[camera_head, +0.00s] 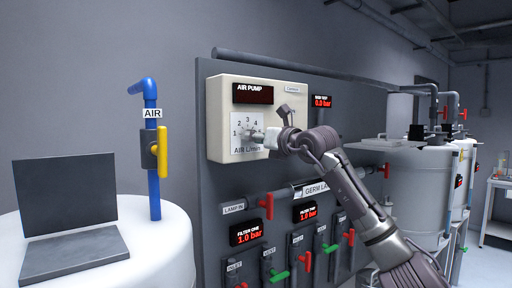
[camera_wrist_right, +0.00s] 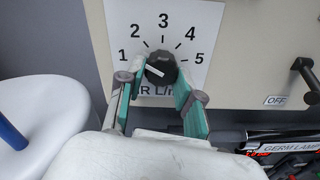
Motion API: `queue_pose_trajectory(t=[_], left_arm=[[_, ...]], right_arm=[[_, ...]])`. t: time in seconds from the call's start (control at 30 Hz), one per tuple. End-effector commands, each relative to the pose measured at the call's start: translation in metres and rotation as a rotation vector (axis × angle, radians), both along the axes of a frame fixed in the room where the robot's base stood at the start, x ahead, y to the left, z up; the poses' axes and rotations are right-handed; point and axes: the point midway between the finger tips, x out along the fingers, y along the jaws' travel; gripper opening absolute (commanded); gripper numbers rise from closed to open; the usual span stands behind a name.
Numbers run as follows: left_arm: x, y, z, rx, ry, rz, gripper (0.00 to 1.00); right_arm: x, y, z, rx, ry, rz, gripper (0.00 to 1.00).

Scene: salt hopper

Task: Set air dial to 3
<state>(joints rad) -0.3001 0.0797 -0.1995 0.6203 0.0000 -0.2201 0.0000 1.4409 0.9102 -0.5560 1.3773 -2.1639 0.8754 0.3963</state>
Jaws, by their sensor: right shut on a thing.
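The air dial is a dark round knob (camera_wrist_right: 160,68) on a white plate (camera_wrist_right: 105,20) printed with an arc of numbers 1 to 5 on the beige air pump box (camera_head: 217,100). A short white mark on the knob slants from upper left to lower right. I cannot tell for sure which number it points at. My right gripper (camera_wrist_right: 158,88) has its green-lined fingers on both sides of the knob and is shut on it. In the head view my right gripper (camera_head: 268,138) is at the dial and partly hides it. My left gripper is not in view.
A black lever (camera_wrist_right: 305,75) marked OFF is right of the dial. Red valve handles (camera_head: 266,205) and filter displays (camera_head: 246,232) sit below the box. A laptop (camera_head: 65,195) and blue pipe with yellow handle (camera_head: 162,152) stand left. White tanks (camera_head: 405,175) stand right.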

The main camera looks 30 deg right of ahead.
Motion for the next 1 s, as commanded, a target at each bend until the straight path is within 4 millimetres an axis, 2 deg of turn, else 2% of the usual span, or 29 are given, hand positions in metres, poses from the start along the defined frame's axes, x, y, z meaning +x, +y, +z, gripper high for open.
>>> queue_pose_trajectory(t=[0.03,0.3,1.0], left_arm=[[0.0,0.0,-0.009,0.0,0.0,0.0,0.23],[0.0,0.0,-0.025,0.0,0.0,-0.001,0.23],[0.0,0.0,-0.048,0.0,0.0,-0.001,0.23]], right_arm=[[0.0,0.001,-0.002,0.045,-0.003,0.0,0.0],[-0.001,0.001,0.0,0.301,0.019,0.0,0.0],[-0.001,0.002,0.004,0.904,0.065,-0.001,0.0]])
